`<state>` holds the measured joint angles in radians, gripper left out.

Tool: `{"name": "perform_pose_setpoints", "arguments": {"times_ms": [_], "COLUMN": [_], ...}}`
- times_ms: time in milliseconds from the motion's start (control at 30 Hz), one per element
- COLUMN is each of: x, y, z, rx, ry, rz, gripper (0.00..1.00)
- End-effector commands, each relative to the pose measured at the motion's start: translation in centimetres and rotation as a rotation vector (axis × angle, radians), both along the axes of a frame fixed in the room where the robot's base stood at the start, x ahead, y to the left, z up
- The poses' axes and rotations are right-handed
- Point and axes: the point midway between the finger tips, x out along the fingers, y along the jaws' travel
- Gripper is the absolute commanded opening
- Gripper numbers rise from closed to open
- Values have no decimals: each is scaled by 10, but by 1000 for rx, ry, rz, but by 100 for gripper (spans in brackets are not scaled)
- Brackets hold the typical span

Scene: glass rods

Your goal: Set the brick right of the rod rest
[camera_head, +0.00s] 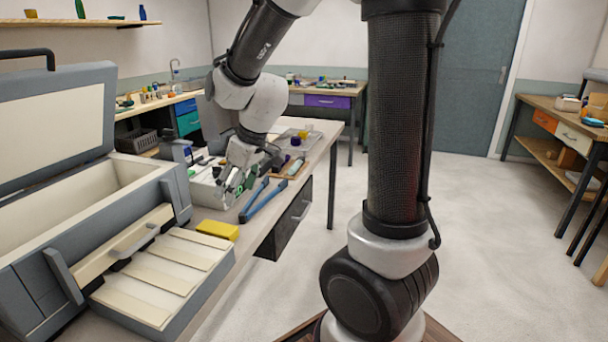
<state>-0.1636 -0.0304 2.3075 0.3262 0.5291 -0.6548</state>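My gripper (236,182) is farther back, low over a pale box-like holder (206,188). Its fingers are small and overlap dark and green items there, so I cannot tell whether they are open or hold something. The gripper is apart from the yellow block. I cannot tell for sure which thing is the rod rest; a small wooden tray (299,167) with rod-like pieces lies right of the gripper.
Blue tongs (262,200) lie on the bench between the yellow block and the wooden tray. The large grey case (88,200) with its raised lid and pale slats fills the left. A clear tray (301,141) stands at the back. The bench's right edge is close to the tongs.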

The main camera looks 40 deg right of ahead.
Motion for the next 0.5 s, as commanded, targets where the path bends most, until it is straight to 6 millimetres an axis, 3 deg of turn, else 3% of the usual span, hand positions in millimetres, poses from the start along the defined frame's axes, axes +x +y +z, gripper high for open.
{"name": "perform_pose_setpoints", "arguments": {"times_ms": [100,200,400,500], "x": [-44,-90,-170,-193], "y": [-27,-53,-92,-103], "z": [42,67,91,94], "rx": [11,9,-6,-13], "ry": [-3,6,13,13], "rz": [-111,-229,-452,-525], "gripper": [66,66,66,66]}}
